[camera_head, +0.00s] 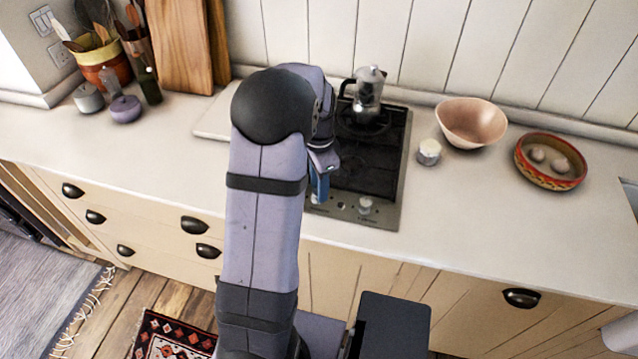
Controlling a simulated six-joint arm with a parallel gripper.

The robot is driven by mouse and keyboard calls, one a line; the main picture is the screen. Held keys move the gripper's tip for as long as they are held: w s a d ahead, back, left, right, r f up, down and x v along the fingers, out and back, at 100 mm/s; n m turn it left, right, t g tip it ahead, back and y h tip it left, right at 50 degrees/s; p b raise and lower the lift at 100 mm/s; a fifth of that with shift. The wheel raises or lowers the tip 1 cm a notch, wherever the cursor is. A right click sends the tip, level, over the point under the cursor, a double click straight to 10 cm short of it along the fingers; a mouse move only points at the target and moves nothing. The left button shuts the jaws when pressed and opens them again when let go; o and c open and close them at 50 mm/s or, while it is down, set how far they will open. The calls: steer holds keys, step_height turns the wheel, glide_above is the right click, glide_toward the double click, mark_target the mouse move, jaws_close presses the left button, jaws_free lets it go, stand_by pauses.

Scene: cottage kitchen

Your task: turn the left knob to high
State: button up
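The black two-burner cooktop (372,166) is set into the counter, with a steel control strip along its front edge. The right knob (365,205) is pale and round and stands clear on that strip. My gripper (319,189) points down at the left part of the strip, its blue fingers where the left knob would be. The left knob is mostly or wholly hidden by the fingers, so its setting does not show. I cannot tell whether the fingers touch it or are closed around it. My arm covers the cooktop's left side.
A moka pot (368,92) stands on the rear of the cooktop. To the right are a small white jar (429,152), a pinkish bowl (471,122) and a patterned bowl (550,162) holding eggs. Cutting boards (181,45) lean at the back left. The front right counter is clear.

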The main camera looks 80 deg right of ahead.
steer(key=shift+f, duration=0.35)
steer(key=c, duration=0.8)
steer(key=shift+o, duration=0.2)
